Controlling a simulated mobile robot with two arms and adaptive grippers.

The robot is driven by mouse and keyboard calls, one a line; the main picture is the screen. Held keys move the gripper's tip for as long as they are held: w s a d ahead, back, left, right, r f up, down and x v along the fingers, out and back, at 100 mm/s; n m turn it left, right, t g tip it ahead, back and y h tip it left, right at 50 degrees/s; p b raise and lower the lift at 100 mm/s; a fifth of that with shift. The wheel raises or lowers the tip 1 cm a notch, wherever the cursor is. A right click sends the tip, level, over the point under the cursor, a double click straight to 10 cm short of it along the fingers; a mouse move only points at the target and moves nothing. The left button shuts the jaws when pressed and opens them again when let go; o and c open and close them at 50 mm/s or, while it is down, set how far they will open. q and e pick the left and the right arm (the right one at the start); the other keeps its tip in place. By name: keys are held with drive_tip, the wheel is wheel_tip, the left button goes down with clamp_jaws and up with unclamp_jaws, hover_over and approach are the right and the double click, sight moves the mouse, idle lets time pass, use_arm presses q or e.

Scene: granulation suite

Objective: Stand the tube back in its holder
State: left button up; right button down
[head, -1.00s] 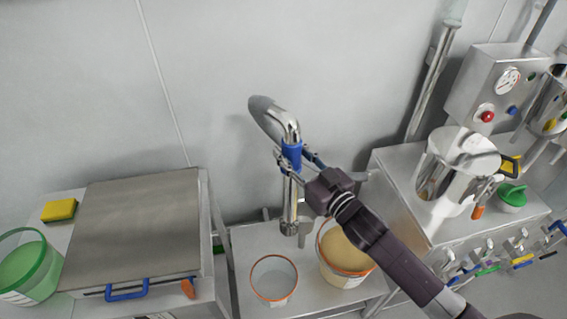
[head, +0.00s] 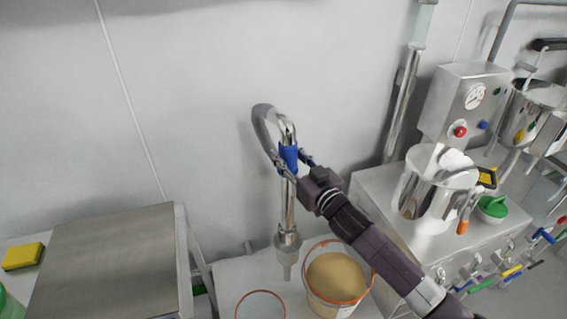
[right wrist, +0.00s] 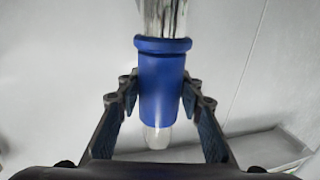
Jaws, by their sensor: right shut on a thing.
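The tube (head: 289,208) is a shiny steel pipe with a blue grip sleeve and a hose curving from its top. It hangs nearly upright above the bench. My right gripper (head: 288,162) is shut on the blue sleeve, which also shows between the fingers in the right wrist view (right wrist: 162,90). A wider metal collar (head: 287,239) shows at the tube's lower end, with a paler, narrower piece (head: 287,264) below it. I cannot tell whether this piece is the holder or whether the tube is inside it. My left gripper is not in view.
An orange-rimmed bucket of tan powder (head: 337,276) stands close to the right of the tube's lower end. Another round container (head: 261,294) is at the front. A steel-topped unit (head: 105,265) is at left, and a steel pot (head: 424,192) at right.

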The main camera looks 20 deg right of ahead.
sight(293, 192)
drive_tip(key=shift+w+d, duration=0.25)
wheel_tip(293, 192, down, 3)
drive_tip(key=b, duration=0.2)
drive_tip(key=shift+r+b, duration=0.2)
drive_tip(key=shift+b, duration=0.15)
wheel_tip(293, 192, down, 7)
drive_tip(key=b, duration=0.5)
drive_tip(key=shift+r, duration=0.15)
drive_tip(key=shift+f+b, duration=1)
drive_tip(key=shift+f, duration=0.2)
drive_tip(key=c, duration=1.3)
unclamp_jaws()
drive_tip(key=shift+o, duration=0.2)
drive_tip(key=shift+f, duration=0.2)
drive_tip(key=v, duration=1.2)
drive_tip(key=shift+a, duration=0.15)
drive_tip(key=shift+s, duration=0.1)
